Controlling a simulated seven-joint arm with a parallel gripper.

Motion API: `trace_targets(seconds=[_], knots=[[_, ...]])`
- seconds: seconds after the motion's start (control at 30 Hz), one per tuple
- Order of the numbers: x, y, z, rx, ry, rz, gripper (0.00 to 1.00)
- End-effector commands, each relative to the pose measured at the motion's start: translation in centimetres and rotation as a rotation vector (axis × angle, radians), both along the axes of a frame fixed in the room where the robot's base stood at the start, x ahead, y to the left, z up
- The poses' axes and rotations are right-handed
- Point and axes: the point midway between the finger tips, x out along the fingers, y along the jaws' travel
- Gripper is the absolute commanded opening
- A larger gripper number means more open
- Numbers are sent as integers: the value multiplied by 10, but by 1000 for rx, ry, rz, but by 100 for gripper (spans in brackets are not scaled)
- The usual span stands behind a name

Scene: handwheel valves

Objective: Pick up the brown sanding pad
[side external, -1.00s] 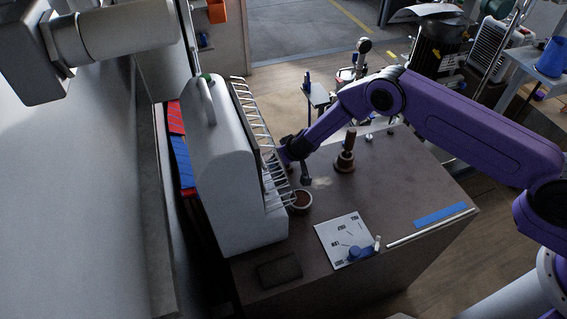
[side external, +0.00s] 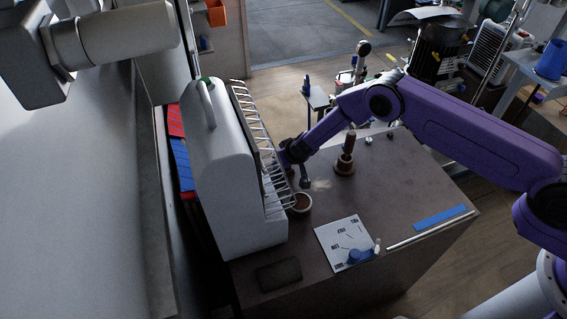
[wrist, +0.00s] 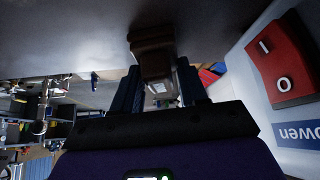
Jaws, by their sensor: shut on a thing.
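My gripper (wrist: 158,88) is shut on the brown sanding pad (wrist: 152,42). In the wrist view the pad is a brown block between the two dark fingers, with its far end against or very close to the grey-brown tabletop. I cannot tell whether it touches. In the side view my gripper (side external: 303,178) is low over the table, beside the white machine's wire rack. The pad cannot be made out there.
The white machine (side external: 228,170) with its wire rack stands close left of my gripper. A small round bowl (side external: 301,208), a brown wooden-handled tool (side external: 346,160), a printed sheet (side external: 338,236) and a dark flat pad (side external: 280,274) are on the table (side external: 400,190). A red switch (wrist: 282,65) shows at right in the wrist view.

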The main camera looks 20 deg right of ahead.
Motion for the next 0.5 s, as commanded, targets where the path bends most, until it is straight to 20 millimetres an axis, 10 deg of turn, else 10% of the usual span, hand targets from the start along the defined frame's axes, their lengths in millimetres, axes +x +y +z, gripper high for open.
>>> trace_targets(seconds=[0.5], knots=[[-4, -3, 37, -3, 0, 1, 12]])
